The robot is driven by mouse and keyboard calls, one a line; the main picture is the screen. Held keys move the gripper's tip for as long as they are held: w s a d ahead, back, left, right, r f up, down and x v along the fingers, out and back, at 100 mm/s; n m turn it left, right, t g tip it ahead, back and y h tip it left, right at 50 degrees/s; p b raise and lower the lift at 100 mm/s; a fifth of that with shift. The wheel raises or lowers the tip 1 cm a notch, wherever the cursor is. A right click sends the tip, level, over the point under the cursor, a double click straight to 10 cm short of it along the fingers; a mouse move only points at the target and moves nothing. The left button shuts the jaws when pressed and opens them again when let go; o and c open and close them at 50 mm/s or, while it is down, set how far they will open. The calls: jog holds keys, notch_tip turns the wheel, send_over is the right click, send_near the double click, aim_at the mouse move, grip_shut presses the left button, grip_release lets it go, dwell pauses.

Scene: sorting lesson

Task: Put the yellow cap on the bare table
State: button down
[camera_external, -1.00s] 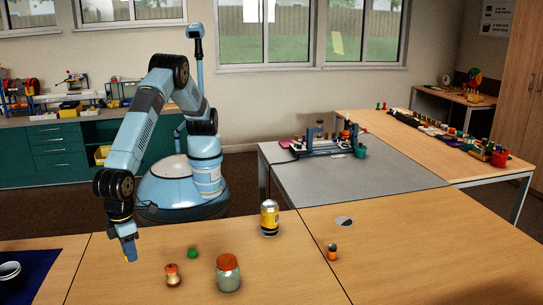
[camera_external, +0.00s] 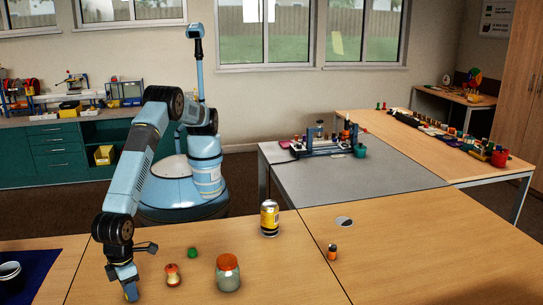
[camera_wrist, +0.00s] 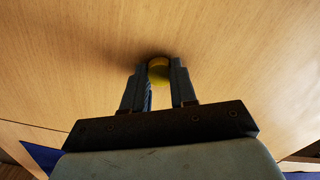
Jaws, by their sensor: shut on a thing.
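The yellow cap (camera_wrist: 158,71) shows between my fingertips in the wrist view, at the table top. My gripper (camera_wrist: 159,78) is shut on it. In the external view my gripper (camera_external: 131,292) points down at the front left of the wooden table (camera_external: 190,285), left of the apple core. The cap cannot be made out there, hidden by the fingers. Whether the cap touches the wood or is just above it is hard to tell.
Near my gripper stand an apple core (camera_external: 172,275), a green piece (camera_external: 193,252), a jar with an orange lid (camera_external: 228,275) and a yellow can (camera_external: 269,218). A small orange-and-black item (camera_external: 332,252) stands farther right. A blue mat (camera_external: 40,272) lies left. Bare wood is wide at right.

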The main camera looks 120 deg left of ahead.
jog(key=shift+f, duration=0.1)
jog(key=c, duration=0.9)
grip_release()
